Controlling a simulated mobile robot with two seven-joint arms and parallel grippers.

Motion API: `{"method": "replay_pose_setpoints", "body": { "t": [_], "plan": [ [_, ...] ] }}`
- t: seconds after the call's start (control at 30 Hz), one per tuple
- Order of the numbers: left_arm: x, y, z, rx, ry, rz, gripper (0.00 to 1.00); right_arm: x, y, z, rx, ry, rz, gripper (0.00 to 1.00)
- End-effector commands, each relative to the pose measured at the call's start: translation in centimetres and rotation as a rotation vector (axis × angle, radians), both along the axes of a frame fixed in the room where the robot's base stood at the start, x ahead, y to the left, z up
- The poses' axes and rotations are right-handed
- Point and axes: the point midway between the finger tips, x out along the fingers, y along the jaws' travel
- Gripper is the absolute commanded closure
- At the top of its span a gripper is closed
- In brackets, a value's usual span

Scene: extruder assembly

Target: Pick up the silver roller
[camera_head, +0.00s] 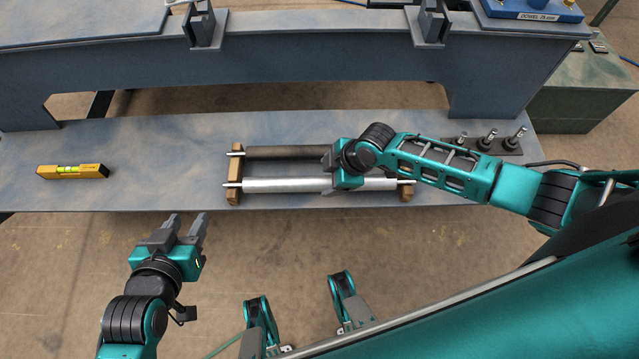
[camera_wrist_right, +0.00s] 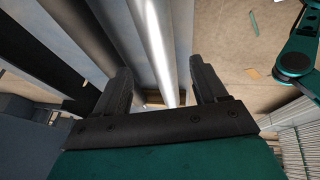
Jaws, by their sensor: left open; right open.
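The silver roller (camera_head: 275,185) lies level across two wooden supports on the blue-grey bench, nearer to me than a dark roller (camera_head: 290,152) beside it. My right gripper (camera_head: 332,172) is over the middle of the rollers and covers part of both. In the right wrist view the silver roller (camera_wrist_right: 158,45) runs between the two open fingers of my right gripper (camera_wrist_right: 165,85); I cannot tell how far below the fingertips it is. My left gripper (camera_head: 187,220) is open and empty, in front of the bench's near edge and left of the rollers.
The wooden supports (camera_head: 234,175) hold the roller ends. A yellow spirit level (camera_head: 73,171) lies at the bench's left. A dark rack with several metal-tipped pieces (camera_head: 488,141) stands at the right. A raised blue-grey beam (camera_head: 300,62) spans behind. The bench between level and rollers is clear.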

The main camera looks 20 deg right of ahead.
Motion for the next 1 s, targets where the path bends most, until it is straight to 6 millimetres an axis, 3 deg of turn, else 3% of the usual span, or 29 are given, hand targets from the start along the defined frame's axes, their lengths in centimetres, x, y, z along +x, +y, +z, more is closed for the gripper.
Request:
{"method": "replay_pose_setpoints", "body": {
  "t": [0.3, 0.67, 1.0],
  "plan": [
    [0.3, -0.1, -1.7, -0.003, -0.010, -0.001, 0.57, 1.1, 1.6, -4.1, 0.001, -0.001, -0.001, 0.29],
    [0.0, 0.0, -2.1, -0.003, 0.000, -0.001, 0.57, 1.3, 1.8, -4.6, 0.000, -0.001, 0.000, 0.29],
    [-0.1, 0.0, -2.2, -0.003, 0.002, 0.001, 0.57, 1.3, 1.8, -4.6, 0.000, -0.001, 0.000, 0.61]
  ]
}}
